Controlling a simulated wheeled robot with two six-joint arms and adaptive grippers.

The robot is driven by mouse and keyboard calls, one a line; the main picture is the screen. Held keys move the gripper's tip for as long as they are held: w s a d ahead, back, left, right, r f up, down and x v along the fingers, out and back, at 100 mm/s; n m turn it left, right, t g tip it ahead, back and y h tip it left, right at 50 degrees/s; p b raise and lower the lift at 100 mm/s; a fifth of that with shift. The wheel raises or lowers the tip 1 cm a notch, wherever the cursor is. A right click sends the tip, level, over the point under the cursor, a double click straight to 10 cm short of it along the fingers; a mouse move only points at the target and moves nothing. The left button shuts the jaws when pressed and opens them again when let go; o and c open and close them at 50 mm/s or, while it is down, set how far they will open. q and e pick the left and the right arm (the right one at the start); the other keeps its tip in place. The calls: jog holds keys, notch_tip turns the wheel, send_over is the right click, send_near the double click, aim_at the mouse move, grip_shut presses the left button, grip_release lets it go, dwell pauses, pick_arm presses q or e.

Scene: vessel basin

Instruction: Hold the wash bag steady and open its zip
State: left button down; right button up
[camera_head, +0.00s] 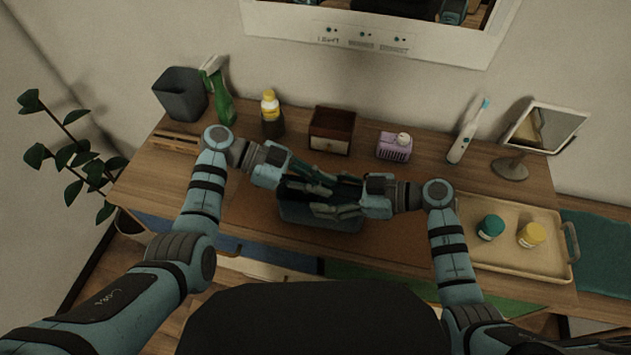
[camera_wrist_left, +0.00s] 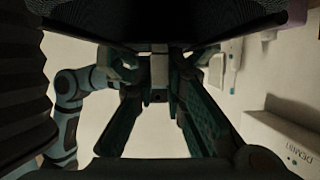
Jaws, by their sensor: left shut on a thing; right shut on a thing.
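The wash bag (camera_head: 300,214) is a dark blue-grey soft block lying on the wooden counter, in the middle of the head view. My left gripper (camera_head: 332,187) reaches in from the left over the bag's far side and is shut on it. My right gripper (camera_head: 317,205) reaches in from the right, just nearer than the left one, and is also shut on the bag. The fingers overlap over the bag's top, hiding the zip and its pull. In the left wrist view, my left gripper's teal fingers (camera_wrist_left: 160,72) show below a dark, ribbed surface that I cannot identify.
Behind the bag stand a green spray bottle (camera_head: 225,108), a yellow-capped bottle (camera_head: 270,115), a wooden box (camera_head: 331,130) and a purple dispenser (camera_head: 394,147). A toothbrush (camera_head: 467,132) and mirror (camera_head: 545,130) stand right. A tray (camera_head: 510,262) holds two jars.

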pick_arm(q)
jog(key=c, duration=1.9)
grip_release()
jog(key=shift+s, duration=0.15)
jog(key=v, duration=1.2)
jog(key=shift+a, duration=0.1)
